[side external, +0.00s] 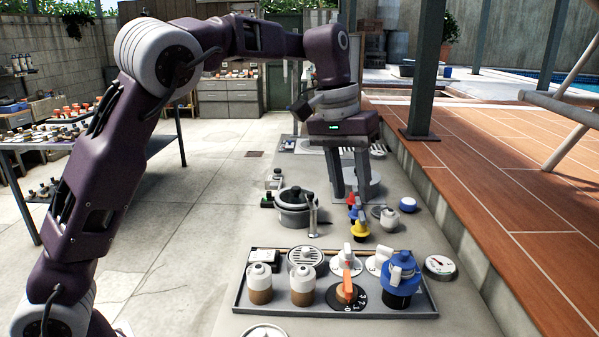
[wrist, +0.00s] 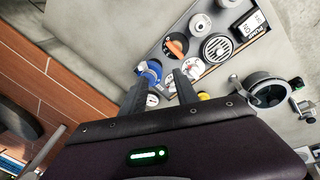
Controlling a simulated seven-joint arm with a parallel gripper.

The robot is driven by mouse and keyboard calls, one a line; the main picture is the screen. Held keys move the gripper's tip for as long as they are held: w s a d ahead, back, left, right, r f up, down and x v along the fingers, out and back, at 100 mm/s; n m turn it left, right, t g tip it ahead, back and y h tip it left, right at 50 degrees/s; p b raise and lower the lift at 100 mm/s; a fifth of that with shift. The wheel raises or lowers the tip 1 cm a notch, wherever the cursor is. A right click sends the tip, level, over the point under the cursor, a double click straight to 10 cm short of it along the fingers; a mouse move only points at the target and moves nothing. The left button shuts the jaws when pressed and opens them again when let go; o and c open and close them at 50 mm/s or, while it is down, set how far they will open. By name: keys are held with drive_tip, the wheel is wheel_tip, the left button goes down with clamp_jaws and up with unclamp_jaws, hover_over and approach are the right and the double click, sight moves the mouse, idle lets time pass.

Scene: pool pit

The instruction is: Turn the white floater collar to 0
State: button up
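Two round white dials with raised white grips stand side by side in the back row of a shallow grey tray (side external: 275,309). The left dial (side external: 346,262) has red marks; the right dial (side external: 378,261) has dark markings and is partly behind a blue-topped dark container (side external: 400,275). I cannot tell for sure which is the white floater collar, nor read its setting. My gripper (side external: 352,196) is open and empty, pointing down behind the tray, apart from both dials. In the wrist view, its two fingers (wrist: 161,79) are spread, with the red-marked dial just beyond the right finger.
The tray also holds a black dial with an orange handle (side external: 346,294), two white-capped brown jars (side external: 260,284) and a round grille (side external: 306,259). A gauge (side external: 439,265) lies at the right. A yellow-based piece (side external: 360,230) and a grey pot (side external: 294,212) stand behind the tray.

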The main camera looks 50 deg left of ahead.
drive_tip(key=s+a+r+t+h, duration=0.1)
drive_tip(key=s+a+r, duration=0.2)
drive_tip(key=s, duration=0.6)
drive_tip(key=shift+a+r, duration=0.15)
drive_tip(key=shift+r, duration=0.35)
drive_tip(key=g+y, duration=0.2)
drive_tip(key=y, duration=0.1)
hover_over(398, 267)
drive_tip(key=shift+n, duration=0.3)
wheel_tip(398, 267, down, 14)
drive_tip(key=shift+f, duration=0.1)
wheel_tip(398, 267, down, 7)
drive_tip(key=shift+r, duration=0.1)
clamp_jaws()
